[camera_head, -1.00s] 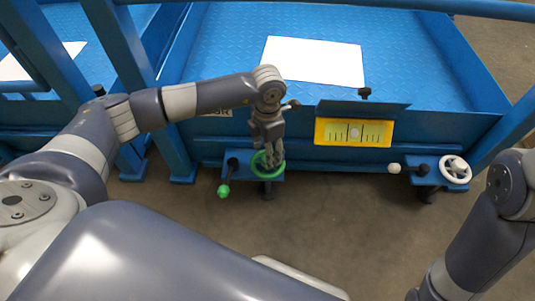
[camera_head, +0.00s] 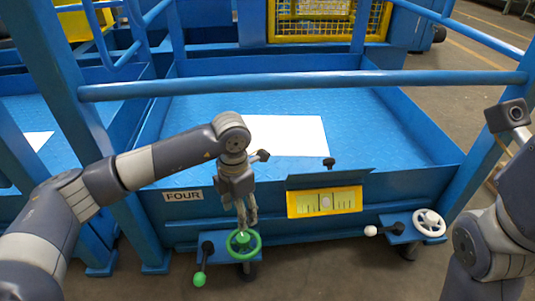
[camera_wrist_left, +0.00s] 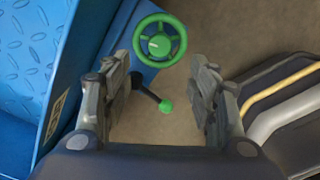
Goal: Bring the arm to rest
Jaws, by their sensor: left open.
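My left gripper (camera_head: 246,222) hangs pointing down just above the green handwheel (camera_head: 243,244) in the head view. In the left wrist view the gripper (camera_wrist_left: 163,95) is open, its two fingers spread with nothing between them that it grips. The green handwheel also shows there (camera_wrist_left: 160,41), beyond the fingertips, and looks apart from them. A black lever with a green knob (camera_head: 200,280) sits beside the wheel; the knob also shows in the wrist view (camera_wrist_left: 166,106). My right arm (camera_head: 490,240) is at the right edge; its fingers cannot be made out.
The blue platform (camera_head: 180,125) carries a white sheet (camera_head: 285,135) and a yellow scale (camera_head: 325,202) at its front. A white handwheel (camera_head: 429,223) and a lever with a white knob (camera_head: 370,231) are on the right. A blue rail (camera_head: 300,85) crosses above. The floor in front is clear.

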